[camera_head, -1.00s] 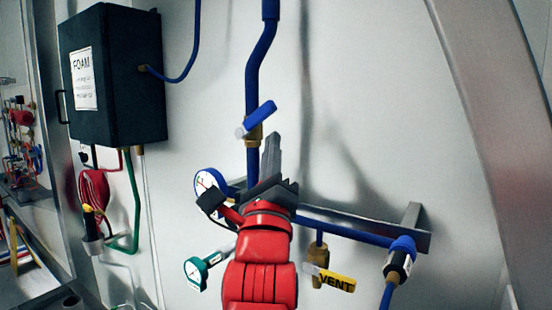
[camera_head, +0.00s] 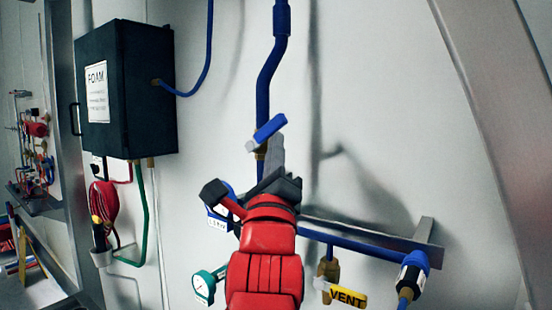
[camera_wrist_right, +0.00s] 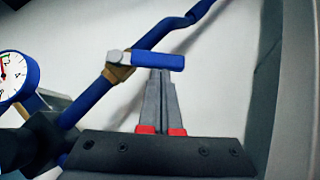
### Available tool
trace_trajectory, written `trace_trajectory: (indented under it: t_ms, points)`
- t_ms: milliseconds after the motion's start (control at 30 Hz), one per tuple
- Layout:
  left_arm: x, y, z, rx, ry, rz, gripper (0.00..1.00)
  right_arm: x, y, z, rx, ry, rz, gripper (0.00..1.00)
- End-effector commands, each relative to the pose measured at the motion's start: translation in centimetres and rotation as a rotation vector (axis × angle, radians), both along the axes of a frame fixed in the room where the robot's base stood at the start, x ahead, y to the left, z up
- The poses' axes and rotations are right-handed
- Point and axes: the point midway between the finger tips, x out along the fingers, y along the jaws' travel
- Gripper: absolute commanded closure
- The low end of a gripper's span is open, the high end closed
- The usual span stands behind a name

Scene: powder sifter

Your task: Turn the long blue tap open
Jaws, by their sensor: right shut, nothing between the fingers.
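The long blue tap handle (camera_head: 270,127) sits on a brass valve on the vertical blue pipe (camera_head: 264,85). In the head view the handle slants up to the right. In the right wrist view the blue handle (camera_wrist_right: 158,61) points right from its pale pivot and the brass valve body (camera_wrist_right: 119,72). My right gripper (camera_head: 276,142) is shut and empty, with its fingertips just below the handle. In the wrist view the shut fingertips (camera_wrist_right: 160,73) are at the handle's lower edge; I cannot tell whether they touch it. My left gripper is out of view.
A black FOAM box (camera_head: 140,90) hangs on the wall at left. A blue-rimmed gauge (camera_head: 218,215) is partly hidden by my right arm. A green gauge (camera_head: 205,287), a yellow VENT tap (camera_head: 347,297) and a horizontal blue pipe (camera_head: 355,243) lie lower. The wall right of the handle is bare.

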Motion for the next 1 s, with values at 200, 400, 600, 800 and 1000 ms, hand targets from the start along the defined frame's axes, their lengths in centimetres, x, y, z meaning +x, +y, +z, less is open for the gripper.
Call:
trace_trajectory:
  t_ms: [200, 400, 600, 800, 1000]
  points:
    - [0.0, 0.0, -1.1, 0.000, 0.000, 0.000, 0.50, 0.0, -0.1, 0.1, -0.017, 0.014, 0.000, 1.00]
    - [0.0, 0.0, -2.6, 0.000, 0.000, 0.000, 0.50, 0.0, 0.0, 0.1, -0.047, 0.033, 0.001, 1.00]
    - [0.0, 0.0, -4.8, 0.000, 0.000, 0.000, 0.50, 0.0, 0.0, 0.7, -0.109, 0.077, 0.001, 1.00]
    - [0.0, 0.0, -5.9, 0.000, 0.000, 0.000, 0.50, 0.2, 0.3, 2.0, -0.215, 0.153, -0.002, 1.00]
    - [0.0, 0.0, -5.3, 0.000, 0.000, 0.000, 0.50, 0.6, 0.8, 3.4, -0.262, 0.190, 0.000, 1.00]
